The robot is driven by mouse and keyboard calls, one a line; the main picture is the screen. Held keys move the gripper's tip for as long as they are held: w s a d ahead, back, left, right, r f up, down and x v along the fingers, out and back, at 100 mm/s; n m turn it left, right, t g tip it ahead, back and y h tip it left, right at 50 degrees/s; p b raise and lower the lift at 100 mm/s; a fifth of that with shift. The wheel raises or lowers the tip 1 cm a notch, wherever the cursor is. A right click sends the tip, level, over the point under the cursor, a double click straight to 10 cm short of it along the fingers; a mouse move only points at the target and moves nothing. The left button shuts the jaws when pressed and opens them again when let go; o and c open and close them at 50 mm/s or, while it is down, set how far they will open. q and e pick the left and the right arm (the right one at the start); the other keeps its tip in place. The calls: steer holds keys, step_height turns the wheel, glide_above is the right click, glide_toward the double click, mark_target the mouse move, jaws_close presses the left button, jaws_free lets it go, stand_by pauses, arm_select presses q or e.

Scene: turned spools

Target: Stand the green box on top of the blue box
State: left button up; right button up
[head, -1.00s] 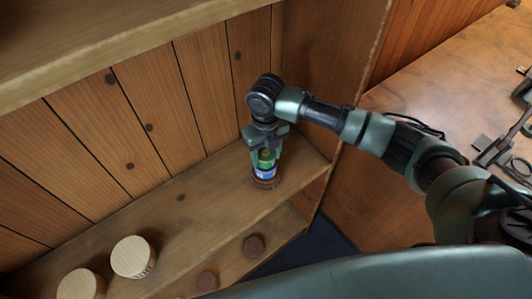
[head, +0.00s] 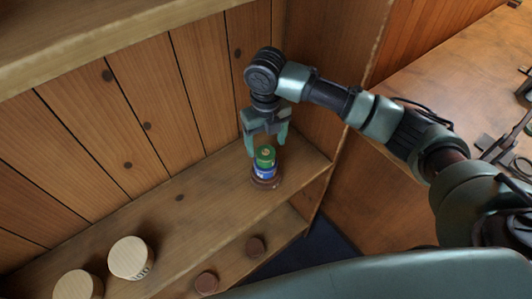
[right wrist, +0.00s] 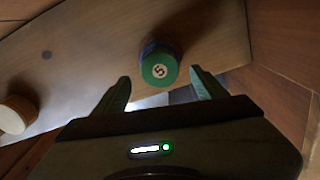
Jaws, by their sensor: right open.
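The green box (head: 265,154) is a small round piece standing on the blue box (head: 264,171). The blue box sits in or on a round brown base (head: 265,183) on the shelf. My left gripper is not in view.
Two pale round wooden pieces (head: 131,257) (head: 78,286) stand at the left of the shelf (head: 190,205). A plank back wall and a side wall (head: 325,60) enclose the corner. The middle of the shelf is clear.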

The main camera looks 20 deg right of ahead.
mark_target(266, 153)
step_height(266, 153, up, 7)
steer(key=b, duration=0.1)
steer(key=shift+f, duration=0.2)
